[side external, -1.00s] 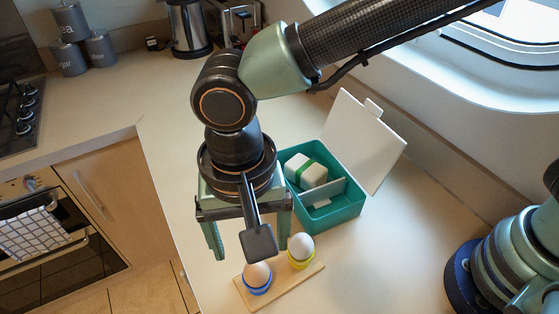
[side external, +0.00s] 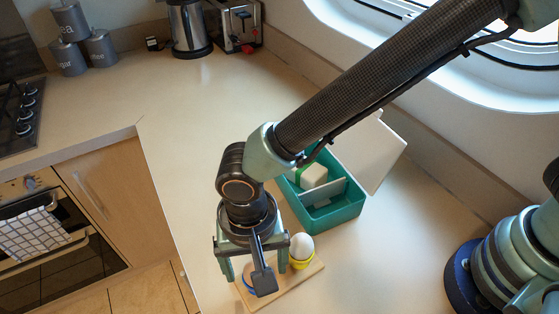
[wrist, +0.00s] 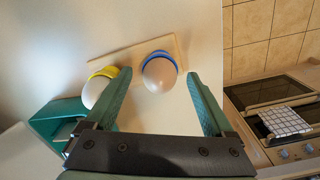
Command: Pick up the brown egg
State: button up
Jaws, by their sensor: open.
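The brown egg (wrist: 159,78) sits in a blue egg cup (wrist: 150,56) on a wooden board (wrist: 112,53). In the side view my gripper hides the egg, and only part of the blue cup (side external: 248,282) shows. My gripper (side external: 256,272) is open and points down over the blue cup. In the wrist view the egg lies between the two green fingers of my gripper (wrist: 157,77), with space on both sides. The exact height of the fingertips against the egg is hard to tell.
A white egg (side external: 301,246) in a yellow cup (side external: 301,264) stands close beside my right finger on the same board. A teal box (side external: 340,213) with an open white lid (side external: 376,155) stands behind. The counter to the left is clear up to its edge.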

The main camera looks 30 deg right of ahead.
jog(key=c, duration=0.9)
jog(key=shift+o, duration=0.2)
jog(key=shift+r, duration=0.2)
